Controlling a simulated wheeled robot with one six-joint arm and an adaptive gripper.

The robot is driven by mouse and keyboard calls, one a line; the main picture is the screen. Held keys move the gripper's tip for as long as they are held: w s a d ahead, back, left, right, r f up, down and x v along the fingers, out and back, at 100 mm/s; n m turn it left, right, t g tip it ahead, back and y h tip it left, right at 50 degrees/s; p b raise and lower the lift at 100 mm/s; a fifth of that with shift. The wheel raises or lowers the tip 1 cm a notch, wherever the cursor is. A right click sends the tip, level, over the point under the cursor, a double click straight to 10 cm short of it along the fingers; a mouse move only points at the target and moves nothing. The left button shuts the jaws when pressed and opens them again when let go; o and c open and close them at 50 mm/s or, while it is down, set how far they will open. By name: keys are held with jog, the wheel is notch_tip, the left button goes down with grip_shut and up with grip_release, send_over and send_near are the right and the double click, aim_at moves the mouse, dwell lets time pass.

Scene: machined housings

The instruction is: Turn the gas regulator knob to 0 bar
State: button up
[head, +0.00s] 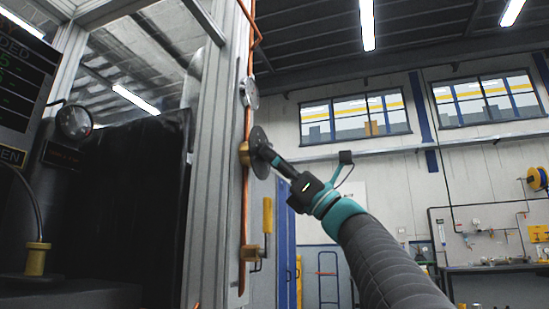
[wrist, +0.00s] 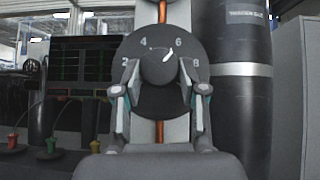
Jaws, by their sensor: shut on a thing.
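The gas regulator has a dark round dial plate (head: 260,150) on a brass body (head: 244,154), set on a vertical copper pipe. In the wrist view the plate (wrist: 150,105) shows the numbers 2, 4, 6 and 8. The grey round knob (wrist: 156,68) sits at its middle, with a white mark pointing up and right, about at 6. I see no 0; the lower part of the plate is partly hidden by my fingers. My gripper (wrist: 160,82) faces the plate squarely, one finger on each side, shut on the knob. In the head view my gripper (head: 282,166) meets the plate from the right.
A round gauge (head: 251,94) sits above the regulator and a yellow-handled valve (head: 267,215) below it. A metal frame post (head: 210,170) stands close on the left, with a dark cabinet beyond. A thick black cylinder (wrist: 232,100) stands close on the right in the wrist view.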

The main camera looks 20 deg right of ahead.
jog(key=shift+w+d+r+n+g+y+p, duration=0.2)
jog(key=shift+n+g+p, duration=0.9)
jog(key=shift+n+g, duration=1.45)
jog(key=shift+w+d+f+n+g+y+p, duration=0.1)
jog(key=shift+n+g+y+p, duration=0.25)
jog(key=shift+n+g+p, duration=1.45)
jog(key=shift+w+d+r+n+g+y+p, duration=0.15)
jog(key=shift+n+g+y+p, duration=0.15)
jog(key=shift+n+g, duration=2.95)
jog(key=shift+a+n+h, duration=0.1)
jog(key=shift+n+h, duration=0.25)
jog(key=shift+n, duration=0.65)
jog(key=o, duration=1.1)
jog(key=shift+o, duration=0.2)
jog(key=v, duration=1.2)
